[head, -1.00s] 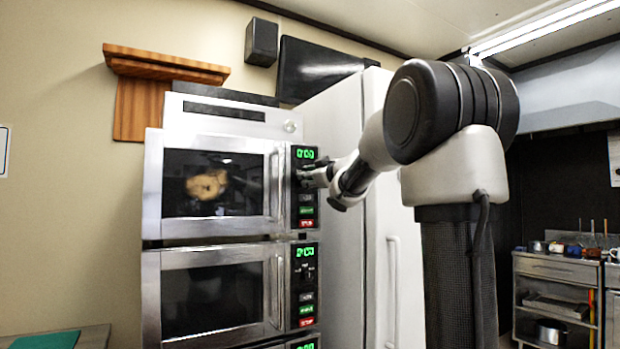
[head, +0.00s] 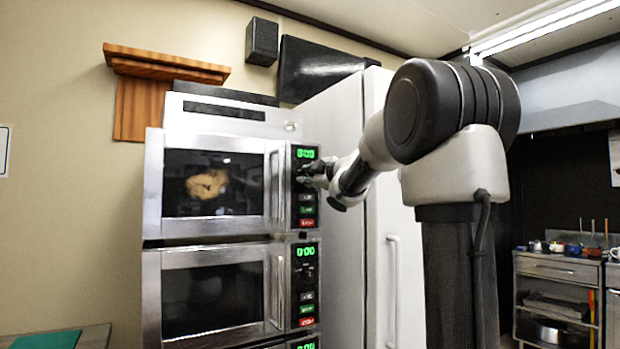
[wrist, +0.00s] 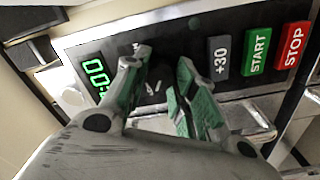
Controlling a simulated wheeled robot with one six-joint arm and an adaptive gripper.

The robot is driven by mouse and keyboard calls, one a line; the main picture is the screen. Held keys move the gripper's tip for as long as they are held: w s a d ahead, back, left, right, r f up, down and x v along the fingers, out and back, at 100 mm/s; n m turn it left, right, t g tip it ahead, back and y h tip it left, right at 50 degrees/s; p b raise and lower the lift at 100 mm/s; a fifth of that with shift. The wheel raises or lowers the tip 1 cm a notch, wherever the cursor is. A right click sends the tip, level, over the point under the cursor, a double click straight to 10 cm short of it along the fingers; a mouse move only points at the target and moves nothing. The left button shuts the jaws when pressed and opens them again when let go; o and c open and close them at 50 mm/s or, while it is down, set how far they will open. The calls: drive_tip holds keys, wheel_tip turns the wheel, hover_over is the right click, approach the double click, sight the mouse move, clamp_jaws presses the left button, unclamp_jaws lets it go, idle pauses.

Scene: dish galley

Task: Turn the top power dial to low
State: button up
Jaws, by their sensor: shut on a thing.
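The top microwave (head: 217,228) is a steel oven with a dark window, and its control panel (head: 305,196) runs down the right side. My gripper (head: 305,174) reaches that panel from the right, just below the green display. In the wrist view, my gripper (wrist: 161,62) has its green-padded fingers on either side of the dark top power dial (wrist: 162,72), shut on it. The dial is hard to make out against the black panel, and its pointer setting cannot be read. Small white marks show beside it. In the head view the fingers hide the dial.
In the wrist view the +30 (wrist: 220,58), START (wrist: 258,52) and STOP (wrist: 292,45) buttons lie right of the fingers, and the display (wrist: 96,78) lies left. A second microwave (head: 212,338) sits below. A tall white cabinet (head: 345,130) stands close on the right.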

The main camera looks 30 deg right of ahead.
drive_tip(key=o, duration=1)
drive_tip(key=s, duration=1.2)
drive_tip(key=shift+d, duration=0.2)
